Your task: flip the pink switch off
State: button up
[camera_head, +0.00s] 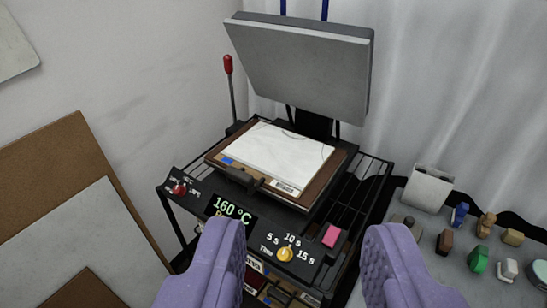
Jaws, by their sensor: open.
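The pink switch (332,236) is a small rocker in a dark housing at the right end of the heat press's front panel. It sits right of the yellow time knob (285,254). I cannot tell its on or off position. The display (230,210) reads 160 °C; a line below it is partly hidden by my gripper. My gripper (305,245) is open and empty, its two purple fingers at the bottom of the view. The switch shows in the gap between them, beyond the fingertips, with no visible contact.
The press's grey upper plate (303,65) is raised above a white sheet (278,155) on the lower bed. A red knob (179,188) is at the panel's left, and a red-tipped lever (229,70) stands behind it. Several small coloured objects lie on the grey surface (440,285) at right.

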aim_at(332, 235)
jog(key=z, duration=0.25)
jog(key=i+l, duration=0.15)
jog(key=i, duration=0.25)
jog(key=i+l, duration=0.2)
jog(key=i, duration=0.2)
jog(key=i+l, duration=0.15)
jog(key=i, duration=0.25)
